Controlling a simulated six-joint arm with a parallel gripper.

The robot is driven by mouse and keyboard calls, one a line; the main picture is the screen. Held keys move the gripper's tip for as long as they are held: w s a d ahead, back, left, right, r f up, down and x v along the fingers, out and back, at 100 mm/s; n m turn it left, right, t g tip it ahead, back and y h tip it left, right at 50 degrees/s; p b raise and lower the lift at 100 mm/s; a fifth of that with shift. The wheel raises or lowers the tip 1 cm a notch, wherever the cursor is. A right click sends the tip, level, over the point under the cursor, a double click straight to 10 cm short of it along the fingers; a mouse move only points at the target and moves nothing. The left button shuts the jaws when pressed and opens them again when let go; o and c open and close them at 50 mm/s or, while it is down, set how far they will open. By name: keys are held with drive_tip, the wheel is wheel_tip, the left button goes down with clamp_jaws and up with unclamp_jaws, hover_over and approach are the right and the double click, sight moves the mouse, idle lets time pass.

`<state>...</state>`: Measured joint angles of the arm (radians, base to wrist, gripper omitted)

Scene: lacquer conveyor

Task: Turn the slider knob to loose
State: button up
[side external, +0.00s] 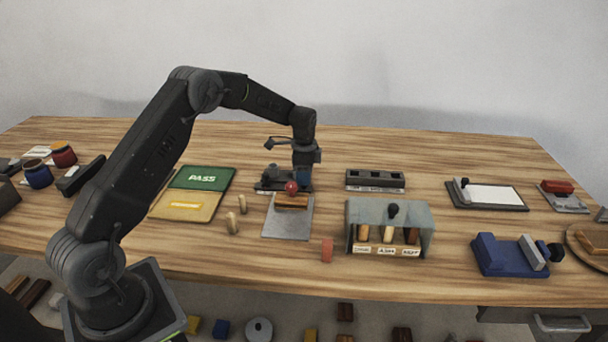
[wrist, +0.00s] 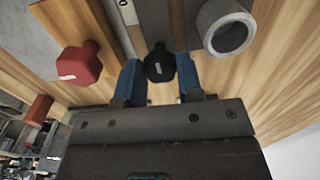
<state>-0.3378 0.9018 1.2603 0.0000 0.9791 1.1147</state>
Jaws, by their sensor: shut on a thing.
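A black knob (wrist: 159,64) sits between the two blue fingers of my gripper (wrist: 160,80) in the wrist view, and the gripper is shut on it. A pale strip with a partly visible mark runs away from the knob. In the side external view my gripper (side external: 302,172) points down at a dark device (side external: 268,181) behind the grey plate. There the arm and the red knob (side external: 291,187) crowd the spot, and I cannot make out the black knob. The red knob also shows left of the fingers in the wrist view (wrist: 80,64). I cannot read any loose label.
A grey plate (side external: 287,225) bearing a wooden block is in front. The green and yellow PASS board (side external: 205,179) lies left, a dark slotted block (side external: 375,181) right. A grey ring (wrist: 227,28) is close right of the fingers. A labelled grey rack (side external: 360,215) stands front right.

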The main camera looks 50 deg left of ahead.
drive_tip(key=shift+n, duration=0.3)
drive_tip(key=n, duration=0.3)
drive_tip(key=shift+n, duration=0.4)
drive_tip(key=n, duration=0.4)
drive_tip(key=shift+n, duration=0.3)
drive_tip(key=n, duration=0.4)
drive_tip(key=shift+r+n, duration=0.1)
drive_tip(key=shift+n, duration=2.3)
drive_tip(key=o, duration=0.9)
drive_tip(key=shift+o, duration=0.2)
wheel_tip(320, 180, up, 14)
